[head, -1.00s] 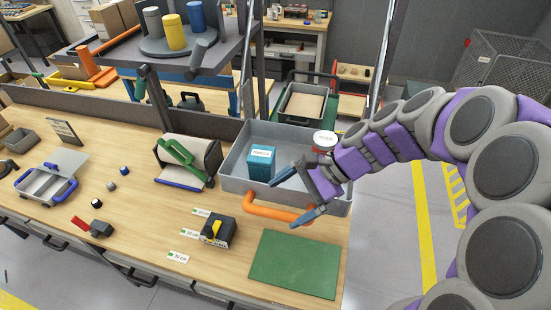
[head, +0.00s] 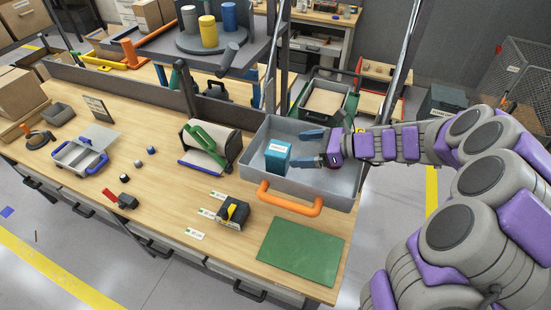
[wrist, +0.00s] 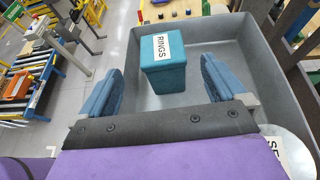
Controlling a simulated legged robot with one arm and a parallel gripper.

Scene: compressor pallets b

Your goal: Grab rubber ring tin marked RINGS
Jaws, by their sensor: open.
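The teal tin (head: 277,155) stands upright in a grey tray (head: 262,135) with an orange handle on the workbench. In the wrist view the tin (wrist: 163,72) carries a white label reading RINGS on its top. My gripper (head: 306,147) is open above the tray, to the right of the tin, with its fingers pointing toward it. In the wrist view my gripper's blue fingers (wrist: 160,92) are apart, and the tin is ahead of them, between their lines. I cannot see contact with the tin.
A white round lid (wrist: 290,150) with partly hidden lettering is beside my gripper in the tray. The tray walls surround the tin. A green mat (head: 301,252) lies in front, and a dark box with a yellow part (head: 232,213) stands near it.

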